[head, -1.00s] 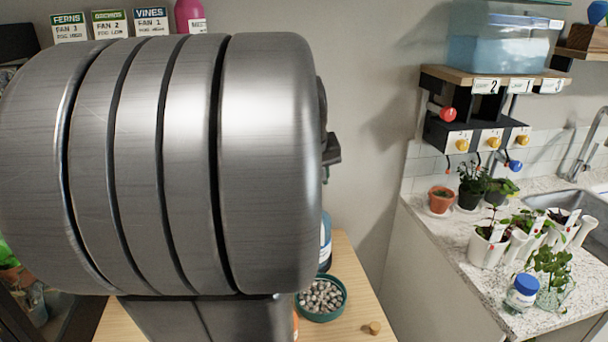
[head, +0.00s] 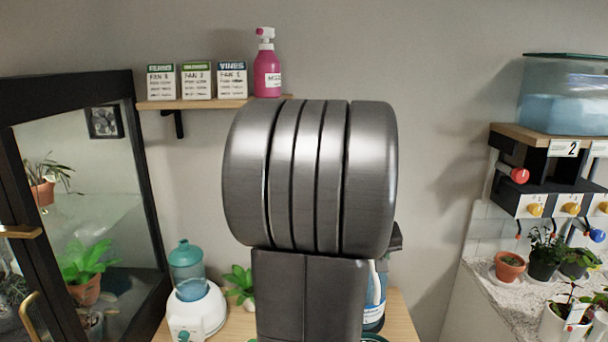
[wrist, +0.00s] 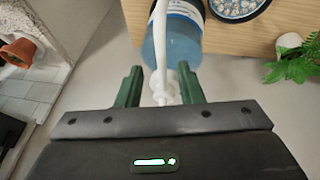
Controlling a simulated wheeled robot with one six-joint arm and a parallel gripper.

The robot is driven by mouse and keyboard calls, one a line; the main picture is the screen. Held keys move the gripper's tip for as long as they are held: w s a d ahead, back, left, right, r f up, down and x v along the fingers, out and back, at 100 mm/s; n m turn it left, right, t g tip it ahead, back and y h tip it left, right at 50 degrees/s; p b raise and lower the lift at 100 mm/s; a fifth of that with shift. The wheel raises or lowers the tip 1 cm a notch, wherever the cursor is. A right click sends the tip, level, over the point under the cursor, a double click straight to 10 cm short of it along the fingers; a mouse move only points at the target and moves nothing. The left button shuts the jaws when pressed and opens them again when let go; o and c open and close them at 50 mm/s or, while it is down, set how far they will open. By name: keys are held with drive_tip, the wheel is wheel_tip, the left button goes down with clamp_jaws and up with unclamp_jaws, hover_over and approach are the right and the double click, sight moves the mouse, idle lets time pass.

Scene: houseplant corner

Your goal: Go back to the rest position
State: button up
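In the wrist view, my gripper (wrist: 160,75) shows its two green fingers spread apart. The white pump top (wrist: 163,85) of a blue bottle (wrist: 182,38) appears in the gap between them, with clear space on both sides. I cannot tell how far it is from the fingers in depth. In the head view, my grey arm fills the middle and hides most of my gripper. The blue bottle (head: 375,297) with a white label shows partly behind the arm, on the wooden table (head: 402,322).
A white humidifier with a teal tank (head: 188,275) and a small plant (head: 240,283) stand left of my arm. A glass cabinet (head: 85,200) is at far left. A shelf (head: 215,103) holds cards and a pink spray bottle (head: 267,68). A plant counter (head: 500,292) is at right.

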drive_tip(key=shift+x, duration=1.8)
drive_tip(key=v, duration=1.4)
drive_tip(key=x, duration=1.4)
drive_tip(key=shift+f, duration=0.15)
drive_tip(key=shift+w+a+m, duration=0.1)
drive_tip(key=shift+a+m, duration=0.05)
drive_tip(key=shift+m, duration=0.15)
drive_tip(key=shift+a+m+h+b, duration=0.3)
drive_tip(key=shift+a+m+b, duration=0.2)
drive_tip(key=shift+a, duration=0.15)
drive_tip(key=shift+a+r, duration=0.1)
drive_tip(key=shift+r, duration=0.15)
